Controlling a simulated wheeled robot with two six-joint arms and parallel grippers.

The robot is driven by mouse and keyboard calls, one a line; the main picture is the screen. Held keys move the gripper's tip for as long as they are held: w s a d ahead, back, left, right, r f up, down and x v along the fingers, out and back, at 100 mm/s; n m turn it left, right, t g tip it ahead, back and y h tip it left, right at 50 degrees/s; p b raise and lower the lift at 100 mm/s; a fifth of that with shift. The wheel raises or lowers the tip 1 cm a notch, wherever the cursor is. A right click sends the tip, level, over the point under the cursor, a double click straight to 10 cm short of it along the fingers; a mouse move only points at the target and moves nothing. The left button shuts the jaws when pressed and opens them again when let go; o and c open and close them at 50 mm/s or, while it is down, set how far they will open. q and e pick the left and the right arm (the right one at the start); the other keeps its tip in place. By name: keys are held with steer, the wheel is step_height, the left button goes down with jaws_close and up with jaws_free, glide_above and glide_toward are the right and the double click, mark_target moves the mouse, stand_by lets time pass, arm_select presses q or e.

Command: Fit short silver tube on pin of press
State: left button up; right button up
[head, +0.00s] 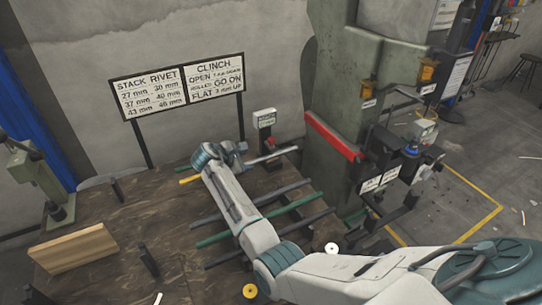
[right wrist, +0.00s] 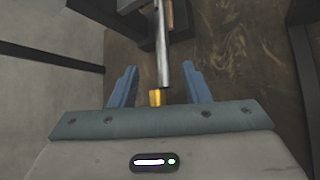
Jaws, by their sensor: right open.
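A silver tube (right wrist: 162,48) lies between the two blue fingers of my right gripper (right wrist: 160,70) in the right wrist view. The fingers stand apart on either side, with a gap to the tube. In the head view the right gripper (head: 240,149) is low over the back of the wooden table, and a pale silver tube (head: 272,157) sticks out to its right. A brass-coloured piece (right wrist: 155,97) shows beyond the tube's near end. The large green press (head: 350,85) stands to the right; I cannot make out its pin. My left gripper is not in view.
Dark and green rods (head: 292,197) lie across the wooden table (head: 110,274) beside my right arm. A wooden block (head: 72,248) and a small green press (head: 38,180) are at left. A sign board (head: 178,85) stands behind. A red bar (head: 333,137) fronts the large press.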

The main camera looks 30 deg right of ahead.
mark_target(253, 162)
steer(key=shift+p+x, duration=0.55)
steer(key=shift+x, duration=1.8)
steer(key=shift+s+a+f, duration=0.1)
steer(key=shift+s+f, duration=0.05)
jaws_close()
